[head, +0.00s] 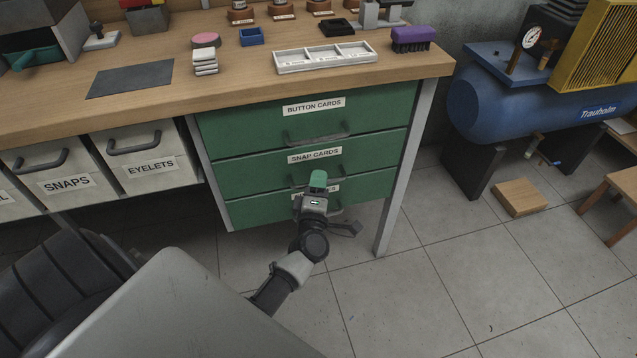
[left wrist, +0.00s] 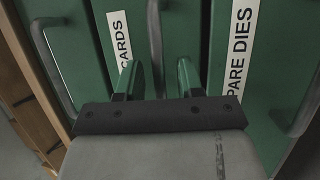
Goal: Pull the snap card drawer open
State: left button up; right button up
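The green snap card drawer (head: 255,172) is the middle one of a stack of three under the workbench, labelled SNAP CARDS, and its front looks flush with the others. In the left wrist view, the grey handle bar (left wrist: 155,45) runs between the two green-tipped fingers of my left gripper (left wrist: 157,78), with a gap on each side. The fingers are open. My right gripper is not in view.
The button card drawer (head: 240,122) with its handle is above, and the spare dies drawer (head: 255,210) is below. A metal bench leg (head: 397,190) stands right of the drawers. White bins (head: 150,158) hang at left. The floor in front is clear.

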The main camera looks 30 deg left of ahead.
pick_arm(q)
jog(key=shift+w+a, duration=0.1)
jog(key=shift+w, duration=0.1)
grip_shut()
dwell(0.3)
